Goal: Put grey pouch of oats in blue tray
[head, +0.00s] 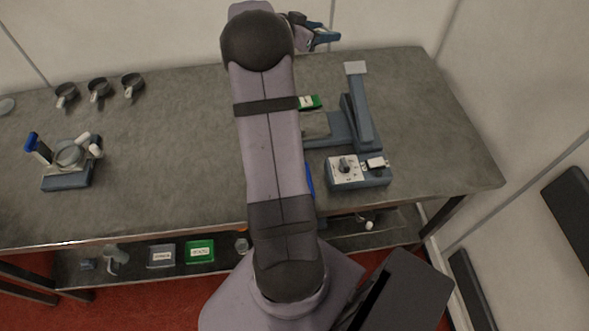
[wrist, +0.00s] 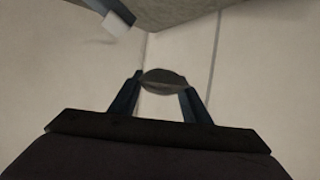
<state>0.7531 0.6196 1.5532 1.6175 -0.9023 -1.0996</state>
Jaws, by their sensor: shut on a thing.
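My gripper (head: 324,38) is raised over the far edge of the bench at the top of the head view. In the wrist view my gripper (wrist: 162,98) is shut on a dark grey, lens-shaped thing (wrist: 163,77), seen end-on between the fingertips. It fits the grey pouch, but no label shows. A thin strip of blue (head: 309,180) shows beside my arm on the bench. It may be the edge of the blue tray; my arm hides the rest.
A bagger or sealer (head: 360,120) with an upright arm and dial box stands right of my arm. A green pouch (head: 309,102) lies beside it. Cups (head: 99,88) and a small device (head: 68,175) stand left. A grey pack (head: 161,255) and green pack (head: 199,251) lie on the lower shelf.

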